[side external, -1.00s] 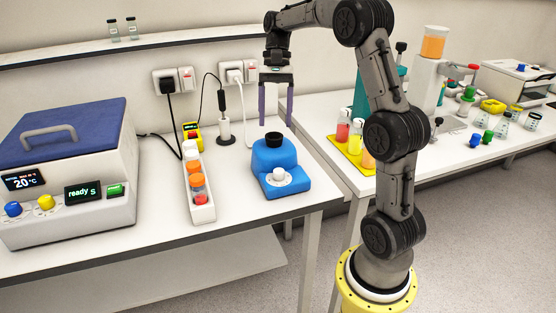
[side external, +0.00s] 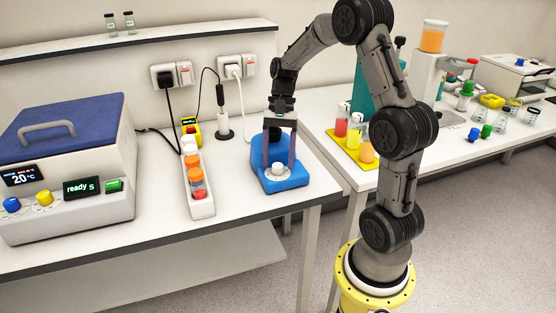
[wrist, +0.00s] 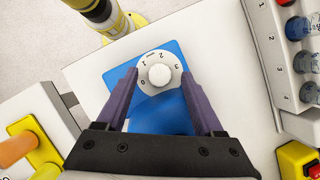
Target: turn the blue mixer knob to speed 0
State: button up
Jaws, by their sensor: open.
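The blue mixer (side external: 287,179) stands on the near bench, close to its right end. Its white knob (side external: 278,170) is on the front slope. The wrist view shows the knob (wrist: 159,75) on a white dial marked with numbers from 0 to 3; which one is set cannot be read. My gripper (side external: 279,163) is over the mixer, pointing down. In the wrist view its two purple fingers (wrist: 160,78) are open, one on each side of the dial, with nothing held. Whether they touch the knob cannot be told. The mixer's black cup is hidden behind my gripper.
A white rack (side external: 201,195) with several capped vials stands left of the mixer. A box with a blue lid (side external: 68,125) is at the far left. A yellow tray (side external: 352,150) with bottles is on the right bench. Cables hang behind.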

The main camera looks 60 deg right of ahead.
jog(key=shift+s+a+f, duration=0.1)
jog(key=shift+a+f, duration=0.05)
jog(key=shift+f, duration=0.25)
grip_shut()
dwell(0.4)
jog(key=n+g, duration=0.1)
jog(key=n, duration=0.1)
jog(key=n+h, duration=0.1)
jog(key=n, duration=0.2)
jog(key=shift+w+r+n+g, duration=0.1)
jog(key=shift+w+n+g, duration=0.1)
jog(key=shift+n+g, duration=0.15)
jog(key=n+g+h, duration=0.1)
jog(key=n, duration=0.3)
jog(key=shift+a+n, duration=0.15)
jog(key=shift+n, duration=0.1)
jog(key=shift+w+h, duration=0.1)
jog(key=shift+h, duration=0.2)
